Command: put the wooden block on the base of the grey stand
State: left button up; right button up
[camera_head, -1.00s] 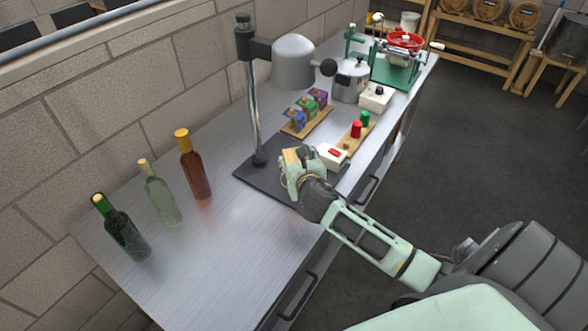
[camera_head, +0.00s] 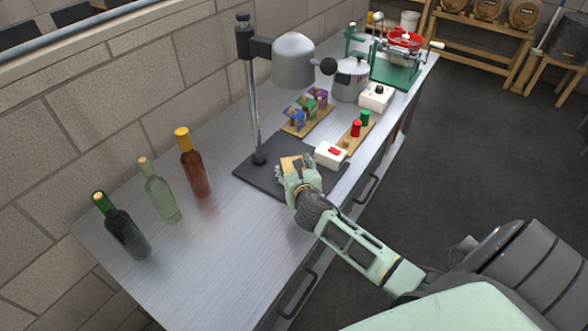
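The grey stand has a dark flat base (camera_head: 258,180), an upright metal post (camera_head: 253,110) and a rounded grey head (camera_head: 293,62) above. The small wooden block (camera_head: 290,162) shows over the base, to the right of the post's foot. My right gripper (camera_head: 290,173) comes in from the right and is at the block's near side, its fingers close around or against it. The fingers are small and partly hide the block's lower part, so I cannot tell whether they grip it or whether it touches the base. My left gripper is not in view.
Green (camera_head: 122,228), clear (camera_head: 160,192) and amber (camera_head: 194,165) bottles stand on the bench's left side. A white box with a red switch (camera_head: 331,154) is close right of the gripper. Coloured pieces on wooden racks (camera_head: 307,121) stand behind. The bench front is clear.

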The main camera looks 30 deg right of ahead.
jog(key=shift+o, duration=0.7)
jog(key=shift+r, duration=0.15)
jog(key=v, duration=1.2)
